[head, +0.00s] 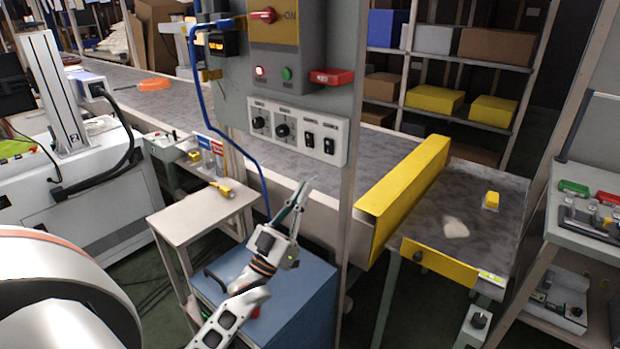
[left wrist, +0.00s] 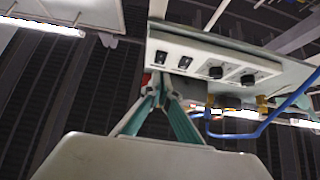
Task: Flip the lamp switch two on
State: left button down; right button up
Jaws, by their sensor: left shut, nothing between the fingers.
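The white switch panel (head: 297,133) is on the grey post, with two round knobs on its left and two black rocker switches on its right. The left rocker (head: 309,140) and right rocker (head: 329,146) sit side by side; their positions are too small to tell. My left gripper (head: 303,190) is shut and empty, pointing up below the panel, apart from it in the head view. In the left wrist view its fingertips (left wrist: 164,80) meet just below the two rockers (left wrist: 172,59); whether they touch cannot be told. My right gripper is not in view.
A blue cable (head: 225,140) hangs left of the panel. A blue cabinet (head: 310,300) stands below; a yellow barrier (head: 405,190) is at right.

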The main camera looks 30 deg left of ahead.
pick_arm(q)
jog(key=v, duration=0.4)
jog(key=shift+f+b, duration=0.35)
jog(key=shift+b, duration=0.05)
jog(key=s+d+f+m+g, duration=0.1)
jog(key=s+d+f+g, duration=0.25)
jog(key=f, duration=0.55)
jog(key=s+d+f+g, duration=0.3)
jog(key=d+f+g, duration=0.15)
jog(key=f, duration=0.45)
jog(key=s+d+f+m+g, duration=0.1)
jog(key=s+d+f+g, duration=0.3)
jog(key=f, duration=0.5)
jog(key=s+d+f+m+g, duration=0.1)
jog(key=s+d+f+g, duration=0.2)
jog(key=s+d+f, duration=0.3)
jog(key=s+f, duration=0.2)
jog(key=s, duration=0.1)
jog(key=shift+s+f+g, duration=0.3)
jog(key=shift+f+g, duration=0.1)
